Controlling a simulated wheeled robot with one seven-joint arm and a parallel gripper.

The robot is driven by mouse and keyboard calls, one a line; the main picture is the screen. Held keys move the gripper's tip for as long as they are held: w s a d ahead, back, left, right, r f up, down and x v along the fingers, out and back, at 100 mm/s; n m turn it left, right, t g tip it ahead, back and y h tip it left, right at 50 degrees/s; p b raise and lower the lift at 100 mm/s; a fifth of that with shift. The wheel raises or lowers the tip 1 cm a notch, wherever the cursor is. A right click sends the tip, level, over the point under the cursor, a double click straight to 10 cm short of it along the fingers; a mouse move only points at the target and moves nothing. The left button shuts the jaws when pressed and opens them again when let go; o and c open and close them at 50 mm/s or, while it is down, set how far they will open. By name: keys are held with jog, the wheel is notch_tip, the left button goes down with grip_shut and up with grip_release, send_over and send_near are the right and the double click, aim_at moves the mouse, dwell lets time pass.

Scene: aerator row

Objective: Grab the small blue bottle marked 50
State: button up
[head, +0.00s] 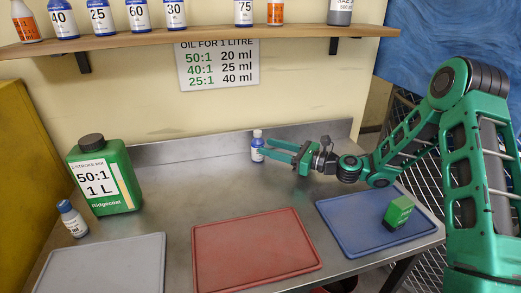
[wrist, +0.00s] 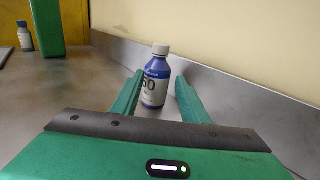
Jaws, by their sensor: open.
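The small blue bottle (head: 257,147) with a white cap stands upright on the steel bench near the back upstand. In the wrist view the blue bottle (wrist: 155,88) shows a white label with "50" partly turned to the left. My gripper (head: 266,147) reaches in from the right, low over the bench, with its fingertips at the bottle. In the wrist view my gripper (wrist: 160,80) is open, with one finger on each side of the bottle. A gap shows on the right; on the left the finger looks close, and I cannot tell whether it touches.
A green jug (head: 104,178) and a small dark-capped bottle (head: 73,220) stand at the left. Grey (head: 105,265), red (head: 255,250) and blue (head: 360,215) mats lie in front, a green block (head: 398,212) on the blue one. A bottle shelf (head: 200,38) hangs above.

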aim_at(257, 143)
jog(key=shift+r+x, duration=0.2)
jog(key=shift+x, duration=2.45)
jog(key=shift+s, duration=0.1)
jog(key=c, duration=0.7)
